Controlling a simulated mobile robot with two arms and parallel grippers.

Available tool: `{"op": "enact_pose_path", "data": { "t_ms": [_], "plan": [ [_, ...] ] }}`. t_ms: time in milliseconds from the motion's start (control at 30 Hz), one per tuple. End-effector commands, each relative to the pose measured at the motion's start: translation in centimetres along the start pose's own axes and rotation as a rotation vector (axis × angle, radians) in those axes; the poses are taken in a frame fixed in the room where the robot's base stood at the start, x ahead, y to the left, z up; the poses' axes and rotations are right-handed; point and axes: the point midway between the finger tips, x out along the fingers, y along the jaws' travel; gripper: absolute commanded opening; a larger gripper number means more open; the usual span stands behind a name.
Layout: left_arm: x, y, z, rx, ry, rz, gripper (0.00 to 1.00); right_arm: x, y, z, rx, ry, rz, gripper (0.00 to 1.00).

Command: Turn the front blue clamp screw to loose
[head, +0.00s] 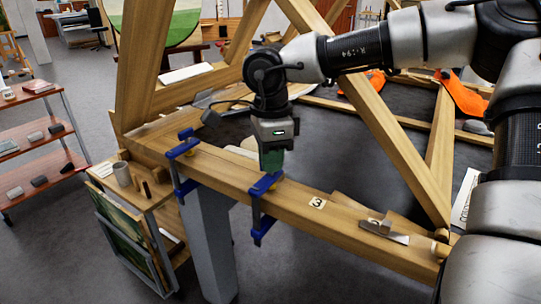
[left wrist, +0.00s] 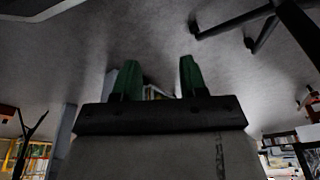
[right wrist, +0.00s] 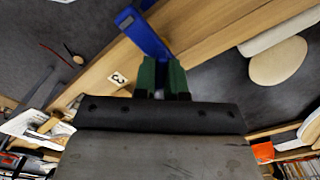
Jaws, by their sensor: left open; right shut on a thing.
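Two blue clamps grip the long wooden beam (head: 330,225). The front blue clamp (head: 257,228) is at the middle of the beam, left of the number 3 tag; its bar also shows in the right wrist view (right wrist: 143,32). The other blue clamp (head: 180,152) is farther left. My right gripper (head: 271,170) points down onto the top of the front clamp, with its green fingers (right wrist: 162,78) shut on its screw. The screw is hidden between the fingers. My left gripper (left wrist: 157,78) is open and empty over grey floor, out of the head view.
A flat metal tool (head: 385,233) lies on the beam at the right, near a wooden block. Slanted wooden frame bars (head: 395,150) rise behind my right arm. A wooden cart (head: 140,200) with a cup stands left of the beam, and a red shelf (head: 40,150) farther left.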

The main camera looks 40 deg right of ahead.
Motion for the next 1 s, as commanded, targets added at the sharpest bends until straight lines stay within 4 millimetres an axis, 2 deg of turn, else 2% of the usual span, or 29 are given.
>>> {"op": "enact_pose_path", "data": {
  "t_ms": [733, 1000],
  "plan": [
    [3.4, 0.1, 1.7, 0.003, -0.016, 0.002, 0.43, -0.3, -0.1, 0.0, -0.706, -0.001, -0.007, 0.00],
    [4.7, 0.3, 3.3, 0.005, -0.035, 0.005, 0.43, -0.3, -0.1, 0.0, -0.963, 0.000, -0.007, 0.00]
  ]
}}
